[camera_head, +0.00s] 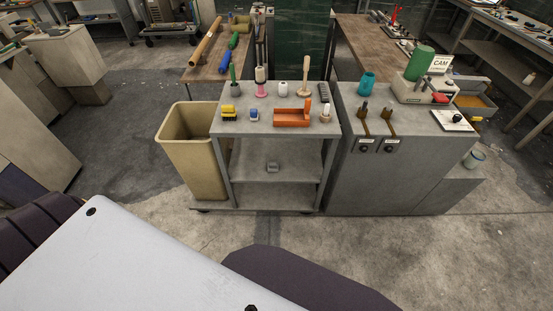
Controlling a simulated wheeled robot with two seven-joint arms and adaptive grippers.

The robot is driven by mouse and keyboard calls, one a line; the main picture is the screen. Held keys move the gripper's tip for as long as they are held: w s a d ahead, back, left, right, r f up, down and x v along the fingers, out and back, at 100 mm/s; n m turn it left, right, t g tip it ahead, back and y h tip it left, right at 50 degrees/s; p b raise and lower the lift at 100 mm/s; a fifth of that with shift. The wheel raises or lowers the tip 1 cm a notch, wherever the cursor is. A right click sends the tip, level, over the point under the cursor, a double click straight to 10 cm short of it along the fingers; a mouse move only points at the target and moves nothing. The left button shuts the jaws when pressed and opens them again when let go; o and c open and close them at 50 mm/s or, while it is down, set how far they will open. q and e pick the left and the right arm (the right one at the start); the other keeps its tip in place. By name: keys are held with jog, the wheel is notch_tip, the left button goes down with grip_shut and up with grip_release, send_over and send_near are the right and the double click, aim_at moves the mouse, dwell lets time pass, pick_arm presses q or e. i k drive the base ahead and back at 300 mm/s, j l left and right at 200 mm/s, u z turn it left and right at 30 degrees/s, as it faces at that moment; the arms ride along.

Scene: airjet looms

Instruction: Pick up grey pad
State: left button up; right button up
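A dark grey, flat, oblong piece (324,91) lies at the back right corner of the top of the grey cart (275,132); it looks most like the grey pad. A small grey block (272,167) sits alone on the cart's middle shelf. It is too small to tell which of the two is the pad. Neither of my grippers shows in the head view. Nothing is seen touching either grey piece.
The cart top also holds an orange tray (292,117), a wooden-handled tool (304,80), a yellow item (229,112) and spools. A beige bin (188,145) stands left of the cart, a grey cabinet (395,170) right. Floor before the cart is clear.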

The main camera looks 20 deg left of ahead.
aim_at(273, 166)
jog(key=i+l+u, duration=0.35)
jog(key=i+l, duration=0.4)
